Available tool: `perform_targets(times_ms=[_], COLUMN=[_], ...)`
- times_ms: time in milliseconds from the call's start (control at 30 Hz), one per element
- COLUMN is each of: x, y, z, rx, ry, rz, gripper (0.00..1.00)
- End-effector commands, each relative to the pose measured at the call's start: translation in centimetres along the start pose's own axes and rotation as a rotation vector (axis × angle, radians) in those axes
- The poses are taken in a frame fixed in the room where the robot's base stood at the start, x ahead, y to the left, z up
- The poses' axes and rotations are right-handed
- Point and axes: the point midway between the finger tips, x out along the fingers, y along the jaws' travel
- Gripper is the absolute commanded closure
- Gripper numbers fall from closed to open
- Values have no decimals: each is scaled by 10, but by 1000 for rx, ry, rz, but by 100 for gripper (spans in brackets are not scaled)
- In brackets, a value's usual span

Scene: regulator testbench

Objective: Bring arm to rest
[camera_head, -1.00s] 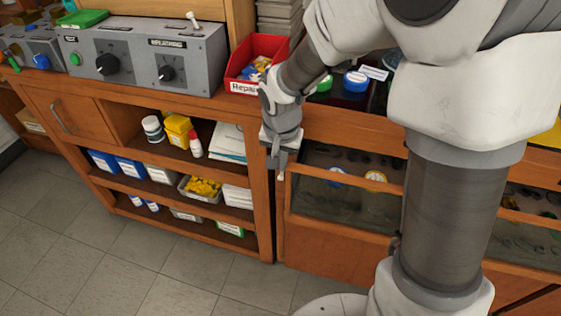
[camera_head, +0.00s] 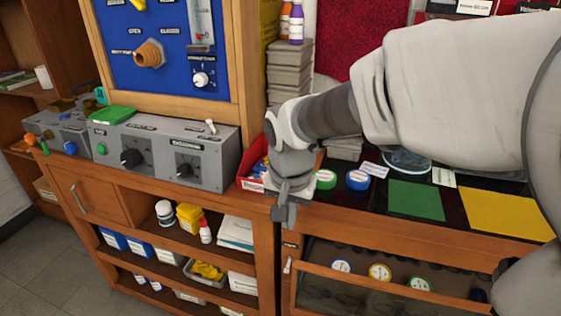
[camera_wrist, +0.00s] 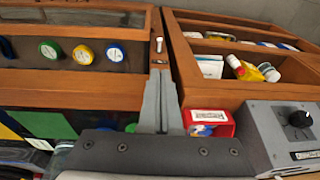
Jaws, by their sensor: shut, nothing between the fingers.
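My gripper (camera_head: 284,213) points down in front of the bench's front edge, beside the red parts bin (camera_head: 250,165), which it partly hides in the head view. Its fingers (camera_wrist: 161,105) are together with nothing between them in the wrist view. My arm reaches in from the right of the head view, above the bench top. In the wrist view the red bin (camera_wrist: 208,122) lies just right of the fingers.
A grey control box (camera_head: 170,155) stands left of the bin. Open shelves (camera_head: 185,245) hold bottles and boxes below. A drawer with round-lidded jars (camera_head: 380,272) is at lower right. Green (camera_head: 415,201) and yellow (camera_head: 508,213) mats lie on the bench top.

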Motion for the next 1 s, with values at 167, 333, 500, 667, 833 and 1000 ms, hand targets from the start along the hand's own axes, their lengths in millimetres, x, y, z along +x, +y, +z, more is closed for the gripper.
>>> perform_targets(times_ms=[167, 333, 500, 667, 833, 1000], x=[0, -2, -20, -50, -75, -89], y=[0, 1, 21, 58, 96, 124], z=[0, 0, 3, 16, 38, 61], rx=[0, -2, -32, -101, -184, -258], ry=[0, 2, 36, 97, 165, 224], rz=[0, -1, -10, -23, -37, -46], gripper=[100, 100, 100, 100, 100, 100])
